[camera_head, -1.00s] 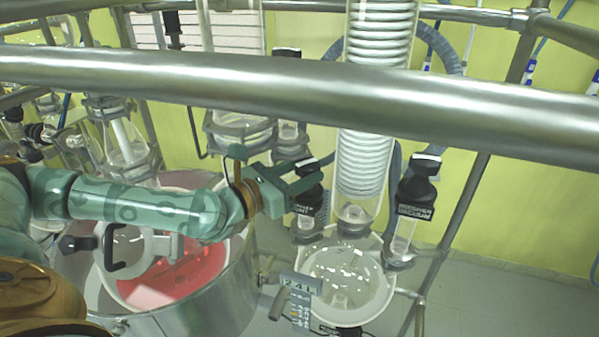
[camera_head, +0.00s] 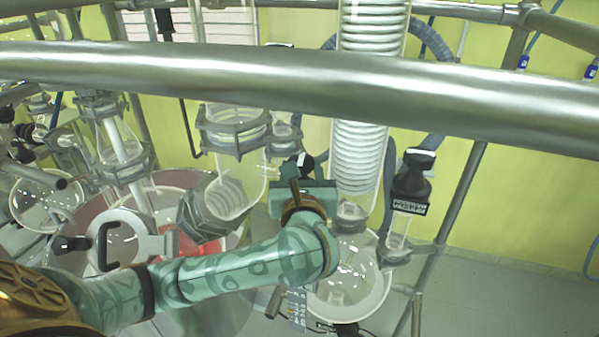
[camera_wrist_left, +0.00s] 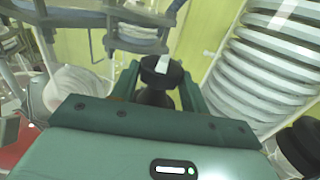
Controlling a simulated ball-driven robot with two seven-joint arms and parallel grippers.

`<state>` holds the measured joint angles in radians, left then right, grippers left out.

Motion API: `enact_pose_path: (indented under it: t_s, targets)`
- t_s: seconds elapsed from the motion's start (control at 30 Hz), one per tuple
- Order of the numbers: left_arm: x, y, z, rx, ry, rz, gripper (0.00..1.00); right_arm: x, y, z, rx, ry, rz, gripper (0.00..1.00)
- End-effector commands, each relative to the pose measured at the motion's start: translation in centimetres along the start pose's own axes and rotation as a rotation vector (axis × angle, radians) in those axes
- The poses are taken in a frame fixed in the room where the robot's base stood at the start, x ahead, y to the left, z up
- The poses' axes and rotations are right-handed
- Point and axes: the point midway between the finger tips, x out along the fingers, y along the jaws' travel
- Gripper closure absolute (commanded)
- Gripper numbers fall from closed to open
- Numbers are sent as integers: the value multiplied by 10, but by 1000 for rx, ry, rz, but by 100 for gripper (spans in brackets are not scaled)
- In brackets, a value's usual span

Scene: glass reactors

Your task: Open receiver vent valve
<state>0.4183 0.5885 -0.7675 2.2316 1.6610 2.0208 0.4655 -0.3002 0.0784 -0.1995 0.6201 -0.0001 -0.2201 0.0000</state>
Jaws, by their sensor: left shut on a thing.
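A black valve cap (camera_wrist_left: 160,72) with a white mark on top sits between the two green fingers of my left gripper (camera_wrist_left: 158,88) in the left wrist view. In the head view my left gripper (camera_head: 298,178) is shut on this black valve (camera_head: 306,161), left of the glass coil column. The gripper hides most of the valve's body. A second black valve (camera_head: 412,178) with a label stands to the right of the column, clear of the gripper; a dark valve part (camera_wrist_left: 300,146) shows at the right edge of the wrist view. My right gripper is not in view.
A thick metal rail (camera_head: 300,88) crosses in front, above my left arm. The coil column (camera_head: 359,150) stands close right of the gripper, above a round glass vessel (camera_head: 352,290). A clamped glass vessel (camera_head: 235,140) is close to the left.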

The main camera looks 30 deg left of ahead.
Motion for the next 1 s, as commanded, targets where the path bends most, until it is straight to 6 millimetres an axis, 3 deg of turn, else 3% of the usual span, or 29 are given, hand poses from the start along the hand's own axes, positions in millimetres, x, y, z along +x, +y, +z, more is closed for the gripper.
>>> enact_pose_path:
  t_s: [0.37, 0.9, 0.93, 1.0]
  targets:
    - [0, -3, 0, 0, -3, 163, 78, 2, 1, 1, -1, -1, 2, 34]
    - [1, -3, 2, 2, -9, 189, 78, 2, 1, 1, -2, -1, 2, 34]
    - [1, -3, 2, 2, -9, 189, 52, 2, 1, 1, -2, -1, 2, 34]
    - [1, -3, 2, 2, -9, 189, 33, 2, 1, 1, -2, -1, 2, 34]
